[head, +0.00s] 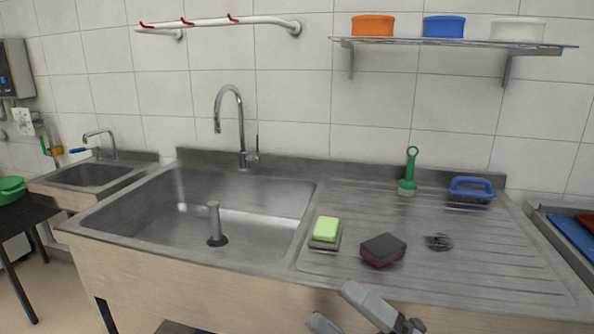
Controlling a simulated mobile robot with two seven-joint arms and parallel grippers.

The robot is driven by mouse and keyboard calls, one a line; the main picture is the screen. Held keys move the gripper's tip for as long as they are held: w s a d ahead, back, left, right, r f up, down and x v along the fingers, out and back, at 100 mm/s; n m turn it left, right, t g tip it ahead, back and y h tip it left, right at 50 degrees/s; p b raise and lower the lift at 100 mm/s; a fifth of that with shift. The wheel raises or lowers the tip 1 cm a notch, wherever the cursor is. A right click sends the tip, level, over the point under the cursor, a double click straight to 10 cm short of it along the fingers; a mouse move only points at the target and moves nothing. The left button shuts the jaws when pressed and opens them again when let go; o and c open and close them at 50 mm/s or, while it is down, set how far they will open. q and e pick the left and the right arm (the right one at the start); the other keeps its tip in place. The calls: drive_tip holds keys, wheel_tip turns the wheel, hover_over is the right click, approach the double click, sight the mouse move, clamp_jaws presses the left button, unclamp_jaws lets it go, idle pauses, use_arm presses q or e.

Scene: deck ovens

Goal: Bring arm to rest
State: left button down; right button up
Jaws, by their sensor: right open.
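My right gripper (343,307) shows at the bottom edge, just in front of the sink unit's front edge and below the sponges. Its two grey fingers are spread apart with nothing between them. It touches none of the objects on the drainboard. My left gripper and arm are out of the picture.
The steel sink basin (150,222) holds an upright standpipe (214,222). On the ribbed drainboard (480,262) lie a green sponge on a dish (326,229), a dark sponge (383,250), a steel scourer (439,242), a green brush (408,181) and a blue-handled brush (470,189).

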drive_tip(key=d+f+m+t+h, duration=0.35)
drive_tip(key=f+m+h, duration=0.4)
drive_tip(key=m, duration=0.25)
drive_tip(key=d+f+m+t+h, duration=0.2)
drive_tip(key=d+f+m+h, duration=0.3)
drive_tip(key=f+m+h, duration=0.35)
drive_tip(key=s+d+f+m+g+h, duration=0.1)
drive_tip(key=s+d+f+m+g, duration=0.1)
drive_tip(key=s+f+m, duration=0.3)
drive_tip(key=s+d+f+m+g+h, duration=0.1)
drive_tip(key=s+d+f+m+g, duration=0.2)
drive_tip(key=s+f, duration=0.5)
wheel_tip(320, 180, down, 2)
drive_tip(key=shift+s+d+m+g+h+p, duration=0.25)
drive_tip(key=shift+m+g+p, duration=0.2)
drive_tip(key=shift+m+g, duration=0.45)
